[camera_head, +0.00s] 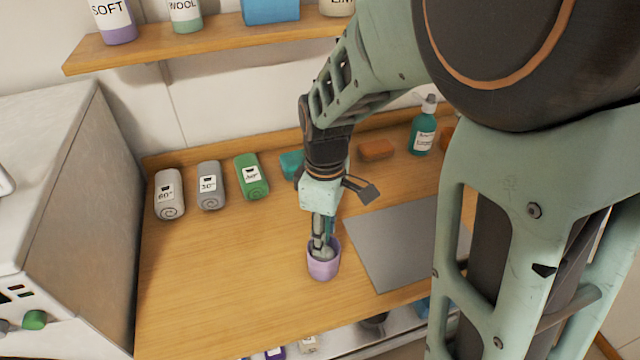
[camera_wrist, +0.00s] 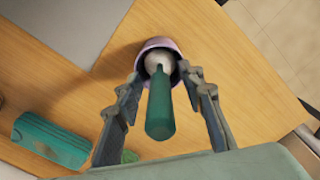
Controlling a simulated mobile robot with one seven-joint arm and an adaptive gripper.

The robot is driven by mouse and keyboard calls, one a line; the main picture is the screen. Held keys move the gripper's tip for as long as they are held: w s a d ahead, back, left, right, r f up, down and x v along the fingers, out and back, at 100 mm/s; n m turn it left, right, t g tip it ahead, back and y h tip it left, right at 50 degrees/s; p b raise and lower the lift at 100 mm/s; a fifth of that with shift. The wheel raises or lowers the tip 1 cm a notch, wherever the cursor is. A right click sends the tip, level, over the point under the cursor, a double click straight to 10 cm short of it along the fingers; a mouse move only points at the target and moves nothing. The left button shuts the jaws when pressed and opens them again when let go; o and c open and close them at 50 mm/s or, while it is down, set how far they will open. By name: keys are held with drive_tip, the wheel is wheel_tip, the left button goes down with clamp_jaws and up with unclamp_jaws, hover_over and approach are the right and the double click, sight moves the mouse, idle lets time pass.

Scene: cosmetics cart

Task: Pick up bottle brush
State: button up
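The bottle brush (camera_wrist: 160,110) has a green handle and a pale, rounded head. It stands head down in a small purple cup (camera_head: 324,270). The cup's rim also shows in the wrist view (camera_wrist: 158,43). My gripper (camera_wrist: 163,80) is open, pointing down over the cup, with one finger on each side of the brush. Gaps show between the fingers and the handle in the wrist view. In the head view my gripper (camera_head: 321,240) hides most of the handle. The lower part of the brush head is hidden inside the cup.
A grey mat (camera_head: 390,245) lies right of the cup. Rolled towels (camera_head: 210,186), a teal block (camera_head: 291,163), an orange block (camera_head: 376,150) and a teal bottle (camera_head: 422,132) line the back. A wooden shelf (camera_head: 220,40) is above. The wooden top left of the cup is clear.

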drive_tip(key=shift+c, duration=0.6)
clamp_jaws()
